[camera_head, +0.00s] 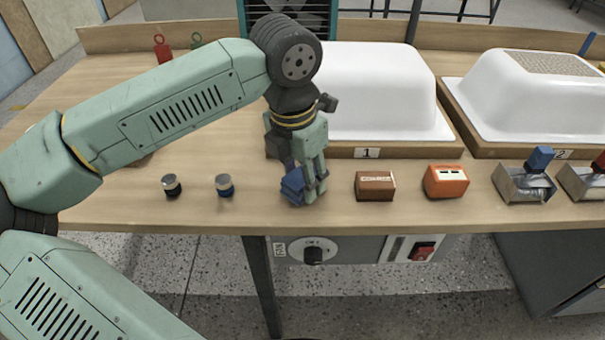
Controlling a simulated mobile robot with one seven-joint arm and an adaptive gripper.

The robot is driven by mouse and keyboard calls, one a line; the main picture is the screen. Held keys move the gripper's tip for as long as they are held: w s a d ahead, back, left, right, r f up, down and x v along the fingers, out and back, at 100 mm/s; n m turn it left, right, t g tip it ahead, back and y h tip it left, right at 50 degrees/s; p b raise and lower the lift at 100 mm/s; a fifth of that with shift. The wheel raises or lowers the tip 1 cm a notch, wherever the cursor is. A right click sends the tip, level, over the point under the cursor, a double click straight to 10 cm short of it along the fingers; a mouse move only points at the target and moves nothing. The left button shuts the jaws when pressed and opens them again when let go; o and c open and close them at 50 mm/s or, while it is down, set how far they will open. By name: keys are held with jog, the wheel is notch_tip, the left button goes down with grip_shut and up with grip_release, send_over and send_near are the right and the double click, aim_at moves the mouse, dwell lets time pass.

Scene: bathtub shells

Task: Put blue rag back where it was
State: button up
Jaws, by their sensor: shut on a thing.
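My gripper (311,188) points down over the front part of the wooden bench, left of the brown block. It is shut on the blue rag (292,186), a crumpled dark blue bundle at its fingertips. The rag is at or just above the bench top; I cannot tell whether it touches. The fingers hide part of the rag.
A brown block (375,186) and an orange box (446,181) stand right of my gripper. Two small jars (172,186) stand to its left. White tub shells (372,92) sit behind on wooden bases. Metal trays (522,184) are at right. The bench's front edge is close.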

jog(key=shift+f, duration=0.2)
jog(key=shift+f+b, duration=0.25)
jog(key=shift+b, duration=0.1)
jog(key=o, duration=1.1)
jog(key=shift+r, duration=0.1)
